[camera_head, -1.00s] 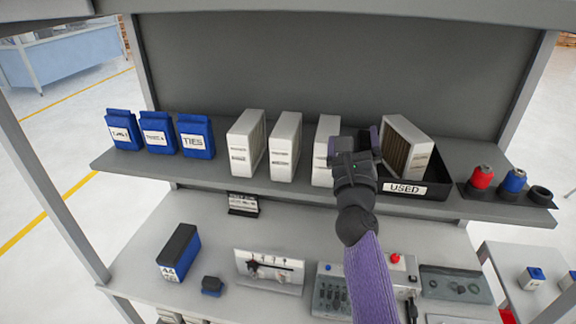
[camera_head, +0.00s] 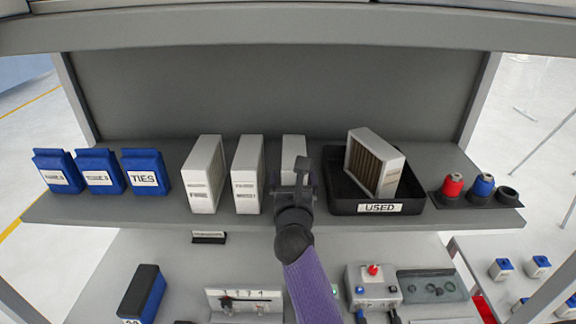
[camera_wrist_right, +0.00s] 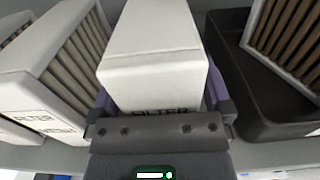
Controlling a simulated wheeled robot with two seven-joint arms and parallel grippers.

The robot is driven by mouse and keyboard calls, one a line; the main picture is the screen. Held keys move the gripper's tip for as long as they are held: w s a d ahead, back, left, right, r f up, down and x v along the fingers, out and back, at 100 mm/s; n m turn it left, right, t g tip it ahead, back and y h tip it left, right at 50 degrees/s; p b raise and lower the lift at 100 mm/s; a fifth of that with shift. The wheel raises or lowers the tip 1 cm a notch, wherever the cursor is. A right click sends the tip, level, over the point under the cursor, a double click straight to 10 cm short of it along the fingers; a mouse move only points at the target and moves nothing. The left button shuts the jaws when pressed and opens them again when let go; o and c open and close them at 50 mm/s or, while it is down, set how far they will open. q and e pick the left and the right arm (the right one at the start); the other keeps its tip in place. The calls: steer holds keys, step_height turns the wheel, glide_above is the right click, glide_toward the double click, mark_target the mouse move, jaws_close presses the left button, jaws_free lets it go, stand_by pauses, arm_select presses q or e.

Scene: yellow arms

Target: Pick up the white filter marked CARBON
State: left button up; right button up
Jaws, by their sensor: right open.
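Three white filters stand upright on the shelf: a left one (camera_head: 205,174), a middle one (camera_head: 247,174) and a right one (camera_head: 293,152). A fourth white filter (camera_head: 375,163) leans in the black tray marked USED. I cannot read CARBON on any of them. My right gripper (camera_head: 296,178) is in front of the right filter and hides its lower front. In the right wrist view the right filter (camera_wrist_right: 153,50) lies between the open purple fingers of the right gripper (camera_wrist_right: 160,100); its label is mostly hidden. My left gripper is not in view.
The black tray (camera_head: 418,208) is close on the right of the right filter. The middle filter stands close on its left. Blue TIES packs (camera_head: 146,172) are at the shelf's left; a red-topped item (camera_head: 452,187) and a blue-topped item (camera_head: 482,187) are at its right.

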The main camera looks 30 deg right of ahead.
steer(key=shift+s+r, duration=0.1)
steer(key=shift+s, duration=0.2)
steer(key=shift+c, duration=0.4)
steer(key=shift+s+a, duration=0.1)
steer(key=shift+s, duration=0.05)
steer(key=shift+c, duration=1.2)
steer(key=shift+w, duration=0.2)
steer(key=c, duration=1)
